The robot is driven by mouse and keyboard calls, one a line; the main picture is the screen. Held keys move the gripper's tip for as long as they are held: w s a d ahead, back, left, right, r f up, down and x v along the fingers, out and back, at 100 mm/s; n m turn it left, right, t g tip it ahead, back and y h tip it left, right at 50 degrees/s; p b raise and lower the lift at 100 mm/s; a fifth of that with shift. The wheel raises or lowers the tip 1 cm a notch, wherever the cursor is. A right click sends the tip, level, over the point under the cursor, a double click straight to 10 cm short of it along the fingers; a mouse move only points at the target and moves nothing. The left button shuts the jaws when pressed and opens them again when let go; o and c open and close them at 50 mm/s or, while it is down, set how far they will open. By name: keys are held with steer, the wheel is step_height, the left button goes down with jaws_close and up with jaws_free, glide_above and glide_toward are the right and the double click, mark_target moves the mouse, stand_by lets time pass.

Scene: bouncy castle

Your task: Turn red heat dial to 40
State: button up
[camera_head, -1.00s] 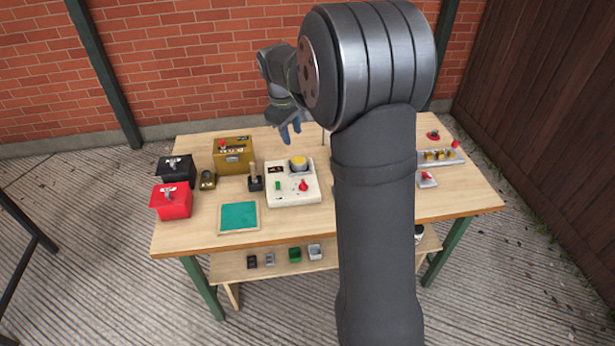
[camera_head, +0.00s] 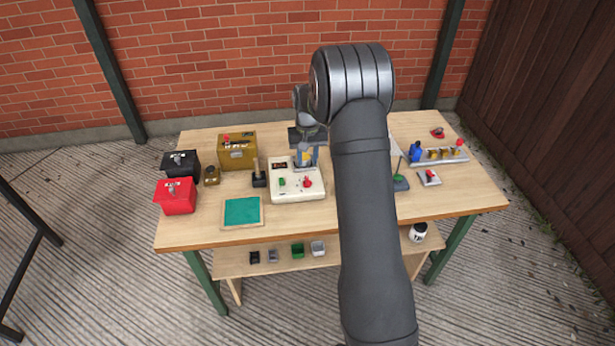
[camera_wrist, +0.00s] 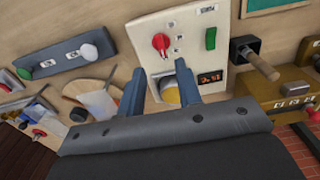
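The red heat dial (camera_head: 307,183) is on the front right of a cream control box (camera_head: 285,195) in the middle of the table. In the wrist view the red dial (camera_wrist: 161,42) sits upright on the box's face, near a green switch (camera_wrist: 211,38). A display (camera_wrist: 210,78) has lit orange characters too small to read. My gripper (camera_wrist: 160,66) is open, its two blue fingers apart, with a yellow dome (camera_wrist: 168,90) showing between them. In the head view my gripper (camera_head: 306,158) is over the back of the box, behind the dial. Nothing is held.
Red (camera_head: 176,196) and black boxes are at far left. A teal panel (camera_head: 242,211) lies in front. A grey strip with knobs (camera_head: 440,155) is at right.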

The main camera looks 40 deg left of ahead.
mark_target(307, 180)
step_height(307, 180, down, 9)
steer(key=shift+r, duration=0.2)
jaws_close()
